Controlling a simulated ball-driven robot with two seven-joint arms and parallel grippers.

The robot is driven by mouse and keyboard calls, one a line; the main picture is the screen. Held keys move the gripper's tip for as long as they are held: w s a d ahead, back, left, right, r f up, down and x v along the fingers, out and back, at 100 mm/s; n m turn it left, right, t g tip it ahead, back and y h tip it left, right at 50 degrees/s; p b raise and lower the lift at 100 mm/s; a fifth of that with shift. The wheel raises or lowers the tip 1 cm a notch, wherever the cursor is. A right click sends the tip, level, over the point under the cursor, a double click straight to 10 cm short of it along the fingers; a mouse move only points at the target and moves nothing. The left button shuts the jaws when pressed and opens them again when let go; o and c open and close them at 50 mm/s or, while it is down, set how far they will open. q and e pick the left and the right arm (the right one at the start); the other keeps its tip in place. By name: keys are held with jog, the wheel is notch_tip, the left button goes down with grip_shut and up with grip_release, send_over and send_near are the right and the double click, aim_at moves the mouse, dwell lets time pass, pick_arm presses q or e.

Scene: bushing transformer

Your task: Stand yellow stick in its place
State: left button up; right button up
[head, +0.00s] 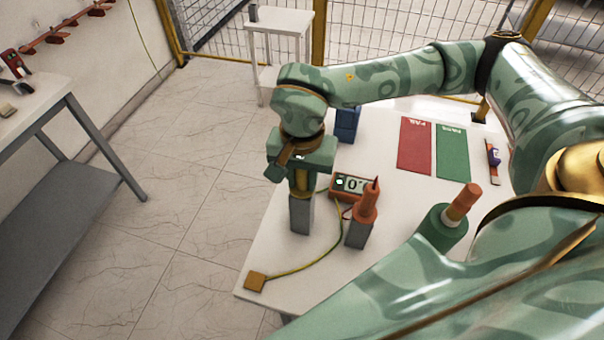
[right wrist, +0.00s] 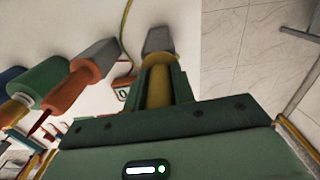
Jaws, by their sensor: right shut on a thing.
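My right gripper (head: 299,172) points down over the near left part of the white table and is shut on the yellow stick (head: 301,186). In the right wrist view the yellow stick (right wrist: 158,88) lies between the two green fingers. Its far end meets a grey block (right wrist: 158,40). In the head view the grey block (head: 301,216) stands upright on the table directly below the stick. I cannot tell how deep the stick sits in it. The fingers hide part of the stick. My left gripper is not in view.
Close on the right, an orange probe (head: 367,203) stands in another grey block (head: 358,235). Behind is an orange meter (head: 352,186), with a yellow-green cable running to a brown square (head: 255,281). A green cylinder (head: 440,229) and red (head: 415,147) and green (head: 453,152) mats lie further right.

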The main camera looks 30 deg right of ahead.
jog(key=shift+f, duration=0.35)
jog(key=o, duration=1.1)
jog(key=shift+c, duration=0.2)
notch_tip(320, 180, up, 16)
jog(key=shift+r+p, duration=0.15)
jog(key=shift+p, duration=0.15)
